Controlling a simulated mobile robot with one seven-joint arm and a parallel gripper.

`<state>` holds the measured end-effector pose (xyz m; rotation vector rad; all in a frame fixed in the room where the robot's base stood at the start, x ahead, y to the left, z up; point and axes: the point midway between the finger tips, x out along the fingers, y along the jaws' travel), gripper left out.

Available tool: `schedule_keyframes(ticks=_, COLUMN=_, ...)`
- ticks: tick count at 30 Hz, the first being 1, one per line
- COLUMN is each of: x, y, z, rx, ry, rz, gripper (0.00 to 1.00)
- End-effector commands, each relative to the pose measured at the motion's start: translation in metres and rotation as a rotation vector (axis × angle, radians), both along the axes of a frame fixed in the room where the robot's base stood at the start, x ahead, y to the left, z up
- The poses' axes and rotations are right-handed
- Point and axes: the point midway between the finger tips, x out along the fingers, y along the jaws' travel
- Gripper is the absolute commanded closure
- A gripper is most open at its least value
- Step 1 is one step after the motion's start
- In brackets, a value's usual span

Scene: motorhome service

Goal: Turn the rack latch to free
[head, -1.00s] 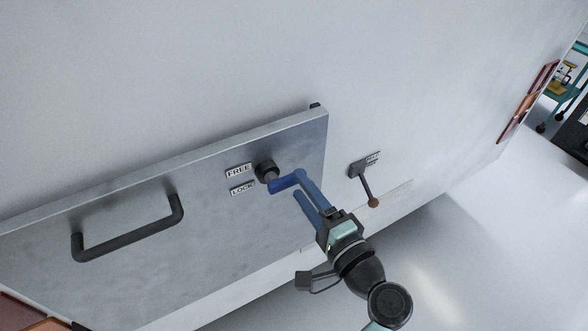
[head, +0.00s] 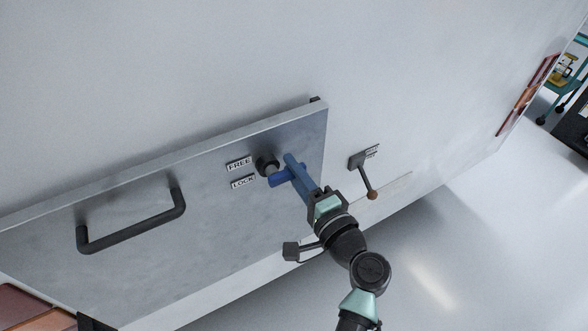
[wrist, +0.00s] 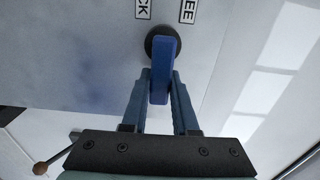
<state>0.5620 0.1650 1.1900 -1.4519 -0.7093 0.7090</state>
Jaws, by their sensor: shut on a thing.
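The rack latch is a blue lever (head: 281,178) on a dark round hub (head: 266,166), mounted on a grey metal panel (head: 130,215). The fingers hide part of the lever in the head view.
A dark bar handle (head: 135,233) is on the panel's left part. A small lever with a brown knob (head: 364,177) sticks out of the white wall, right of my gripper. Open floor lies at the lower right. A teal cart (head: 565,85) stands far off at the upper right.

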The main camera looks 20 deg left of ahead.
Motion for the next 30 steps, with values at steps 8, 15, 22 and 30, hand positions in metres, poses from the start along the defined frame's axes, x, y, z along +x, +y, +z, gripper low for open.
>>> schedule_keyframes(ticks=8, x=0.000, y=0.000, z=-0.001, rx=-0.006, ry=-0.007, rz=-0.001, gripper=1.00)
schedule_keyframes(ticks=15, x=0.000, y=0.000, z=-0.001, rx=-0.056, ry=-0.073, rz=-0.001, gripper=1.00)
schedule_keyframes(ticks=22, x=-0.001, y=0.001, z=0.003, rx=-0.163, ry=-0.212, rz=-0.001, gripper=1.00)
schedule_keyframes(ticks=30, x=-0.004, y=0.003, z=0.011, rx=-0.320, ry=-0.415, rz=-0.001, gripper=1.00)
